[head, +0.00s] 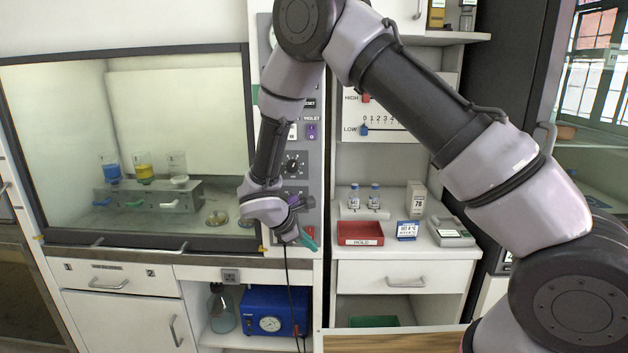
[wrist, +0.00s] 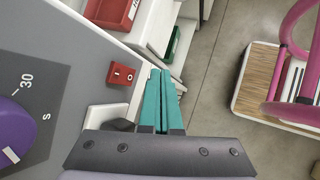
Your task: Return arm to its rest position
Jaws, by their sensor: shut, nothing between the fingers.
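My gripper (head: 308,240) hangs in front of the control panel, just right of the glass-fronted cabinet, with its teal fingers pointing down and to the right. In the wrist view my gripper (wrist: 161,84) shows its teal fingers together with nothing between them. My arm is raised and bent, reaching from the lower right of the head view over the top and down to the panel. The panel's red switch (wrist: 122,74) is close to the left of the fingers in the wrist view. I cannot tell whether the fingers touch the panel.
The glass-fronted cabinet (head: 150,244) holds a rack (head: 150,196) with coloured vessels. A red tray (head: 360,233), two vials and a small device (head: 450,232) stand on the counter to the right. Below are a blue box (head: 272,312) and a flask (head: 221,308). Open floor (wrist: 215,60) shows in the wrist view.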

